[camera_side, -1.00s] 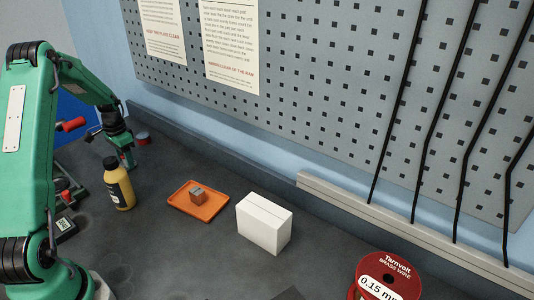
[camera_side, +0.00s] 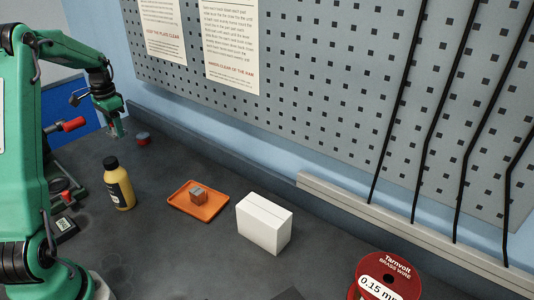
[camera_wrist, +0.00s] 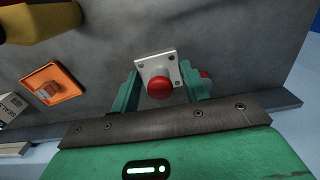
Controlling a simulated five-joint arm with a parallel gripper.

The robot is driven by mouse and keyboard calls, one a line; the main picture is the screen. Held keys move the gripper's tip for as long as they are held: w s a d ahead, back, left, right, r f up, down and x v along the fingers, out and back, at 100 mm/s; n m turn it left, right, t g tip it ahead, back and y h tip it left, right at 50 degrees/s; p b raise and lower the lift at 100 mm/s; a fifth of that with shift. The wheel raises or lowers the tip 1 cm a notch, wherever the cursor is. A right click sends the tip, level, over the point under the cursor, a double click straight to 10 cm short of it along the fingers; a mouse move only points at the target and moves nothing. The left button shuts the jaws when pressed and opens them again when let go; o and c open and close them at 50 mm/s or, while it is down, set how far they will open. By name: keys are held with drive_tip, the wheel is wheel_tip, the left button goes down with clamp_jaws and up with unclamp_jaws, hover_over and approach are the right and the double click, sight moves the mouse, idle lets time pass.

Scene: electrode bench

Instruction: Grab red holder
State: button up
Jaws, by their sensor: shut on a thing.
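My gripper (camera_wrist: 160,88) is shut on the red holder (camera_wrist: 160,84), a red rounded knob on a square silver plate with screws at its corners. The holder sits between the two green fingers in the wrist view.
A yellow bottle with a black cap (camera_side: 119,185) stands in front of my gripper. An orange tray (camera_side: 181,204) holds a small grey and orange block (camera_side: 198,194). A white box (camera_side: 264,223) and a red wire spool (camera_side: 389,278) stand further right. A pegboard wall (camera_side: 330,90) rises behind.

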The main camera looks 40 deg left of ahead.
drive_tip(key=shift+r, duration=2.95)
